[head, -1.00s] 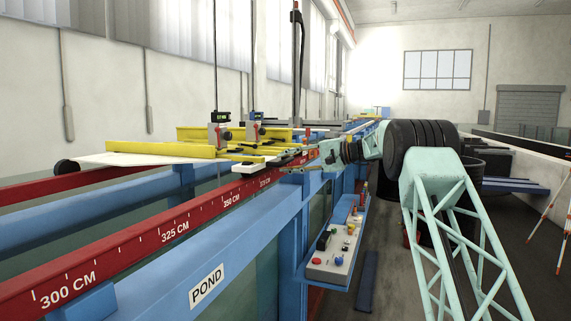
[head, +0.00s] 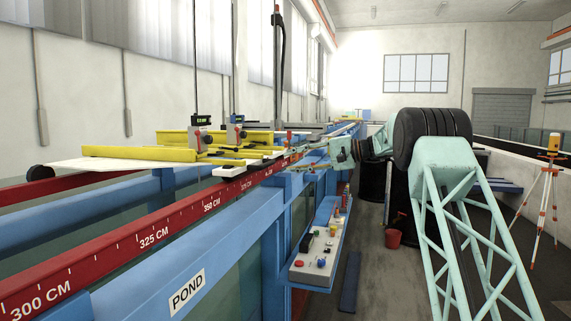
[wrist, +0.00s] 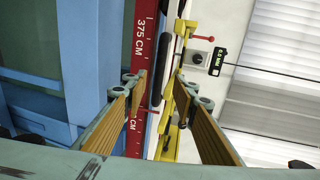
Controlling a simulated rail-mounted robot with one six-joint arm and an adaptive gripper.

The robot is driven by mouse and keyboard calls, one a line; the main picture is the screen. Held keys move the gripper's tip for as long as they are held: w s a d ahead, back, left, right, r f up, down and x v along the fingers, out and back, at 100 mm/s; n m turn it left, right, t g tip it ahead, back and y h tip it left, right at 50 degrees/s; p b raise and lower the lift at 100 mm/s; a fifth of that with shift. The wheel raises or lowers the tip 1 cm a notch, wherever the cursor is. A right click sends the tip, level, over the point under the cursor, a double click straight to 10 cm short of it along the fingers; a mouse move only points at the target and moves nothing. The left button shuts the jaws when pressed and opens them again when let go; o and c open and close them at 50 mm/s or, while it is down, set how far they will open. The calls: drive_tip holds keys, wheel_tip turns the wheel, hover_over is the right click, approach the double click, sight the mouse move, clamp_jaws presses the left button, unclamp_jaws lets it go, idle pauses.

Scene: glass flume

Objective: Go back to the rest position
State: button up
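My gripper (head: 308,164) is at the end of my pale green arm, beside the red rail of the flume in the head view. In the wrist view my gripper (wrist: 158,84) is open, its two wood-coloured finger pads wide apart with nothing between them. Beyond the fingers are the red scale rail (wrist: 143,55) and a yellow carriage part (wrist: 177,75). The yellow gauge carriage (head: 150,153) sits across the flume, left of my gripper in the head view. I cannot tell whether the fingertips touch anything.
A control panel (head: 318,262) with buttons juts from the flume's blue side (head: 245,235). An orange-topped tripod (head: 549,185) stands at the right. A gauge display (wrist: 218,62) shows in the wrist view. The aisle floor (head: 380,275) looks mostly clear.

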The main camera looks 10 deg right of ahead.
drive_tip(key=shift+s+d, duration=0.2)
drive_tip(key=shift+d, duration=0.1)
drive_tip(key=shift+r, duration=0.1)
drive_tip(key=s+a+r+g+h+b, duration=0.1)
drive_tip(key=s+a+h, duration=0.1)
drive_tip(key=s+a, duration=0.5)
drive_tip(key=s+a+r+g+h, duration=0.1)
drive_tip(key=s+a, duration=0.2)
drive_tip(key=s, duration=0.7)
drive_tip(key=s+a+f+n+g+h+b, duration=0.1)
drive_tip(key=s+a+f+h, duration=0.1)
drive_tip(key=s, duration=1)
drive_tip(key=s+a+f+n+g+h, duration=0.1)
drive_tip(key=s+a+h, duration=0.1)
drive_tip(key=s, duration=1)
drive_tip(key=s+d+f+n+h, duration=0.1)
drive_tip(key=s+f, duration=0.5)
drive_tip(key=s, duration=0.7)
drive_tip(key=s+d+f+n+h+b, duration=0.1)
drive_tip(key=s+d+f+h, duration=0.2)
drive_tip(key=s, duration=1.1)
drive_tip(key=s+d+f+n+h+b, duration=0.1)
drive_tip(key=s+d+f+h, duration=0.1)
drive_tip(key=s+f, duration=0.6)
drive_tip(key=s+d, duration=0.1)
drive_tip(key=s, duration=0.5)
drive_tip(key=shift+d+f+n+h, duration=0.3)
drive_tip(key=shift+d+f+n, duration=0.05)
drive_tip(key=shift+d+n, duration=0.05)
